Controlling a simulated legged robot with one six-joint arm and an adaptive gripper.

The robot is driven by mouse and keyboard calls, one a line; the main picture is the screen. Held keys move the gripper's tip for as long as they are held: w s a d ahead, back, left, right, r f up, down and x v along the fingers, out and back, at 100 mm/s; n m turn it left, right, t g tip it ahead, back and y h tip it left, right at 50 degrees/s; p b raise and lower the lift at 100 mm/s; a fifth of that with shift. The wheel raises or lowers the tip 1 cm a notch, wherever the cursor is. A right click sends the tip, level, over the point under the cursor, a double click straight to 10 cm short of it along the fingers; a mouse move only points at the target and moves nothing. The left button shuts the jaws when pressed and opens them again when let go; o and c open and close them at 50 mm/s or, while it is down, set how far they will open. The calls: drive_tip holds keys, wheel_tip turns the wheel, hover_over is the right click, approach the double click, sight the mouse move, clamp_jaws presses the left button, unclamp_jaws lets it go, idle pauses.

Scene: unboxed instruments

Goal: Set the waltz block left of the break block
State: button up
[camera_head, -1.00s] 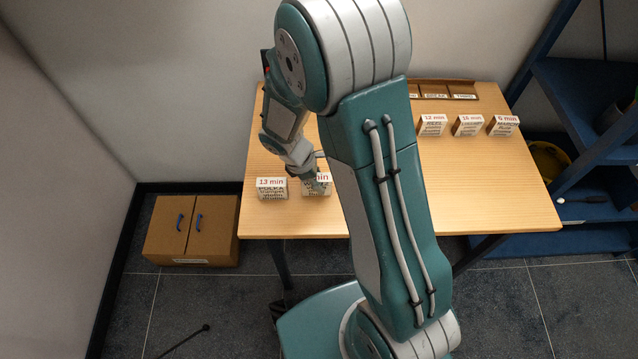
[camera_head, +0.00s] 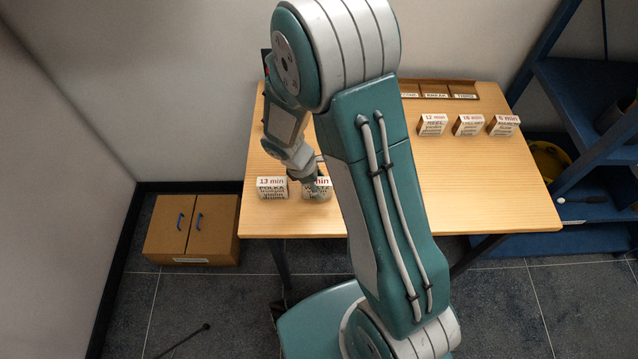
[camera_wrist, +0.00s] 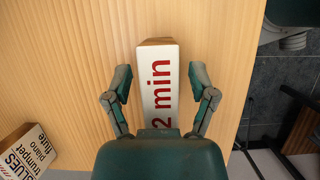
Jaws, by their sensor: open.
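The waltz block (camera_head: 317,194) stands near the table's front edge, its upper part partly covered by my gripper (camera_head: 312,172) in the head view. In the wrist view my gripper (camera_wrist: 163,82) is open, with one finger on each side of the waltz block (camera_wrist: 159,75). Gaps show between fingers and block. Its red-lettered face reads "2 min", partly cut off by the gripper body. The break block cannot be made out apart from a BREAK label (camera_head: 435,96) on the wooden rack (camera_head: 440,83) at the table's back.
A polka block (camera_head: 272,188) stands just left of the waltz block. A blues block (camera_wrist: 27,152) shows in the wrist view's lower left corner. Three blocks (camera_head: 468,125) stand in a row at right. The table middle right is clear. A blue shelf (camera_head: 585,95) stands beside the table.

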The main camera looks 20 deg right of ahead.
drive_tip(key=v, duration=1.1)
drive_tip(key=s+d+r+m+t+y, duration=0.2)
drive_tip(key=s+r+m+t, duration=0.1)
drive_tip(key=s+r+m, duration=0.4)
drive_tip(key=s+d+r+m+t+y, duration=0.2)
drive_tip(key=s+r+m+t, duration=0.2)
drive_tip(key=s+r+m, duration=0.3)
drive_tip(key=w+v, duration=0.1)
drive_tip(key=v, duration=0.4)
drive_tip(key=shift+r, duration=0.6)
drive_tip(key=shift+d, duration=0.2)
